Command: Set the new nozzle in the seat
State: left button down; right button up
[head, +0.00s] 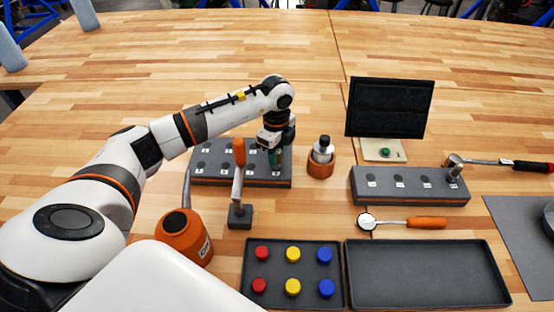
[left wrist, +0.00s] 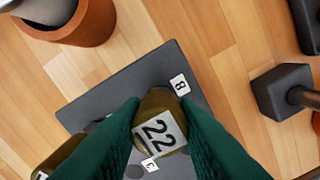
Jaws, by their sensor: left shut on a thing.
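My left gripper (head: 275,152) is over the right part of a dark grey block (head: 222,183) with numbered holes. In the left wrist view its green fingers (left wrist: 157,125) are shut on a brass-coloured nozzle (left wrist: 155,103) labelled 22. The nozzle is over the block (left wrist: 110,90), near labels 8 and another, partly hidden. I cannot tell whether its lower end is in a hole or above it. Another brass-coloured piece (left wrist: 68,150) shows at the lower left, partly covered by a finger. An orange holder (head: 320,170) with a metal, dark-topped piece (head: 323,150) stands right of the gripper. My right gripper is out of view.
An upright orange-handled tool (head: 239,152) on a dark base (head: 240,217) stands in front of the block. An orange can (head: 185,238) is at the left.

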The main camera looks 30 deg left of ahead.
pick_arm(q)
jog(key=shift+r+p, duration=0.45)
jog(key=shift+r, duration=0.25)
jog(key=shift+r+p, duration=1.7)
jog(key=shift+r, duration=0.65)
